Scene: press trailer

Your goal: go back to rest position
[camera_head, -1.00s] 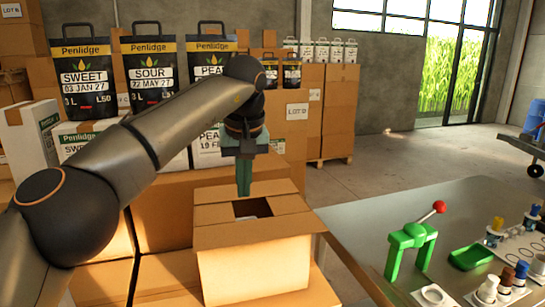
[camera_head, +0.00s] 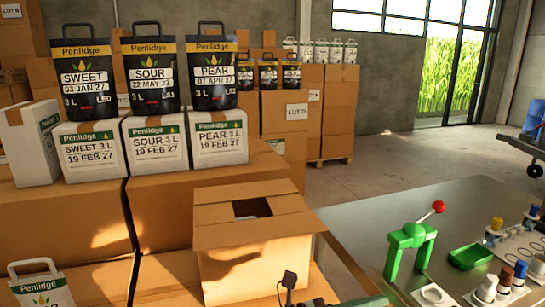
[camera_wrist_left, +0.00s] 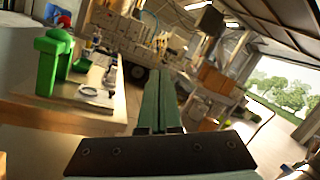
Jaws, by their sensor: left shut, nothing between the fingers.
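My left gripper (camera_wrist_left: 160,78) shows in the left wrist view with its two green fingers shut together and nothing between them. In the head view only a small dark part of my left gripper (camera_head: 289,286) shows at the bottom edge, in front of the open carton (camera_head: 255,272); its fingers are out of sight there. The carton's top has a dark gap between its flaps. My right gripper is not in view.
A metal table (camera_head: 455,200) on the right bears a green press (camera_head: 410,240) with a red knob, a green tray (camera_head: 470,257) and several small bottles. White boxes (camera_head: 157,148) and black bags (camera_head: 150,75) stand on cartons at the left.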

